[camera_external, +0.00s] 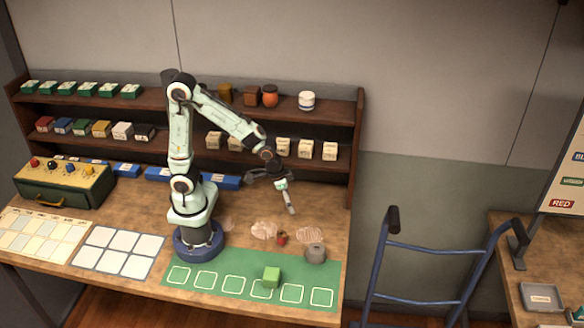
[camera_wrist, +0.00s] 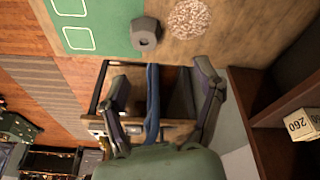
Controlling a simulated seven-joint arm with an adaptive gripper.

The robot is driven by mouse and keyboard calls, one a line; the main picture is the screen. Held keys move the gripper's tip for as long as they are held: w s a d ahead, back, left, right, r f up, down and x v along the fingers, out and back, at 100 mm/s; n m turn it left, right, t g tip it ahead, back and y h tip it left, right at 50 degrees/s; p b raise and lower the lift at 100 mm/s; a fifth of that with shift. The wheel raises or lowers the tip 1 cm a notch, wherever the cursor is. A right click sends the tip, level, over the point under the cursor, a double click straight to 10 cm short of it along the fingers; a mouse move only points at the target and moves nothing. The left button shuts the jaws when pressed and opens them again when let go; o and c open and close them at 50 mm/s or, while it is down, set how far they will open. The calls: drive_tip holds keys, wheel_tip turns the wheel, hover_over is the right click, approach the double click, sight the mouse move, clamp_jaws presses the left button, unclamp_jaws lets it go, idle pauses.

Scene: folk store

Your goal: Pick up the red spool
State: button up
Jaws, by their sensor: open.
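A small red object (camera_external: 282,238), which looks like the red spool, sits on the table just left of a grey roll with a hole. It is too small to make out its shape clearly. My gripper (camera_external: 270,192) is in the air above the table, behind the red object and toward the shelf. In the wrist view my gripper (camera_wrist: 160,76) has its two fingers spread wide with nothing between them. The red object is not visible in the wrist view.
The grey roll (camera_external: 315,254) stands at the green mat's back edge (camera_external: 210,288). A green block (camera_external: 271,275) sits on the mat. Pale textured patches (camera_external: 263,230) lie near the red object. The loaded shelf (camera_external: 335,178) stands behind; a blue hand truck (camera_external: 425,250) is at right.

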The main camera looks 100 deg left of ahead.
wheel_tip(320, 180, down, 4)
drive_tip(key=a+g, duration=0.1)
drive_tip(key=n+g, duration=0.1)
drive_tip(key=g, duration=0.1)
approach(284, 243)
drive_tip(key=a, duration=0.1)
drive_tip(key=shift+h, duration=0.3)
wheel_tip(284, 243, down, 6)
drive_tip(key=shift+f, duration=0.1)
drive_tip(key=c, duration=0.9)
